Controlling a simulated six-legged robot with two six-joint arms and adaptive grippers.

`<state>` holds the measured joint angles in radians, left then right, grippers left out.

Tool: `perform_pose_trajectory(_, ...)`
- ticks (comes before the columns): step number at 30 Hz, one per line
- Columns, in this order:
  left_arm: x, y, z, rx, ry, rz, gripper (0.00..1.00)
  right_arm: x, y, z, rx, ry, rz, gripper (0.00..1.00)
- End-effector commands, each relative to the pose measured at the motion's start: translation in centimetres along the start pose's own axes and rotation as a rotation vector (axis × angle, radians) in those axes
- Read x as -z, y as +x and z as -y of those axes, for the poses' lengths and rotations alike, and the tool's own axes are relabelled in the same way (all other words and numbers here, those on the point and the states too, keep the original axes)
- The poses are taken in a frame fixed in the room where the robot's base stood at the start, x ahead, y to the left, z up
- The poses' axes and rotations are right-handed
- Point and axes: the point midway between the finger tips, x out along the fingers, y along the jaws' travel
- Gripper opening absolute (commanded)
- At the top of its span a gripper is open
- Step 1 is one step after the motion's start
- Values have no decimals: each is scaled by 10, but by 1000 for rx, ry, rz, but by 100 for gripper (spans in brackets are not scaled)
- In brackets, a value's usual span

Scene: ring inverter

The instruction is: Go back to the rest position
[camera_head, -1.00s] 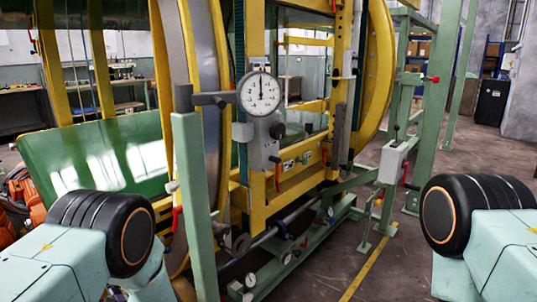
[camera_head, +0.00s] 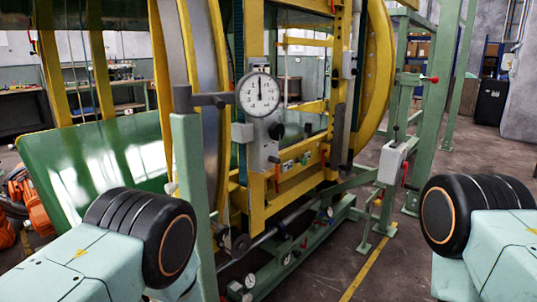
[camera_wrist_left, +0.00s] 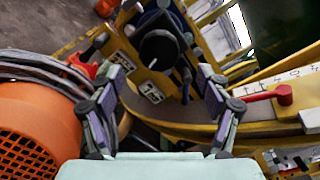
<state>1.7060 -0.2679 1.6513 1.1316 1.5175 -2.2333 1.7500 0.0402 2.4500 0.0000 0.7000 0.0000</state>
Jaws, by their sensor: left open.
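My left gripper (camera_wrist_left: 160,105) shows in the left wrist view with its two fingers spread apart and nothing between them. Beyond the fingers is a dark round knob or valve (camera_wrist_left: 158,48) on a yellow plate; I cannot tell how far away it is. In the head view both of my arms show only as pale green links with black joints at the lower left and lower right. Neither gripper shows in the head view. The yellow ring inverter (camera_head: 375,80) stands ahead, with a white dial gauge (camera_head: 259,94) on its front.
An orange motor (camera_wrist_left: 38,130) is close at the left in the wrist view. A red lever (camera_wrist_left: 268,95) is at its right. In the head view a green post (camera_head: 190,200) stands close beside my left arm, and a green panel (camera_head: 90,160) is behind it.

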Motion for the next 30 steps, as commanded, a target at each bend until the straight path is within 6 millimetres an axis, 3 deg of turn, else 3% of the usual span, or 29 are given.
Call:
perform_pose_trajectory(4, 0, -22, 1, 3, 2, -2, 77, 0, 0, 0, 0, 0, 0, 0)
perform_pose_trajectory(12, 0, -48, 0, 2, 1, 1, 77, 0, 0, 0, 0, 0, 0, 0)
perform_pose_trajectory(20, -1, -15, -1, -3, -2, 4, 77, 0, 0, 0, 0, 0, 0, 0)
perform_pose_trajectory(30, -1, 40, -2, -3, -3, 3, 77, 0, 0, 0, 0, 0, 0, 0)
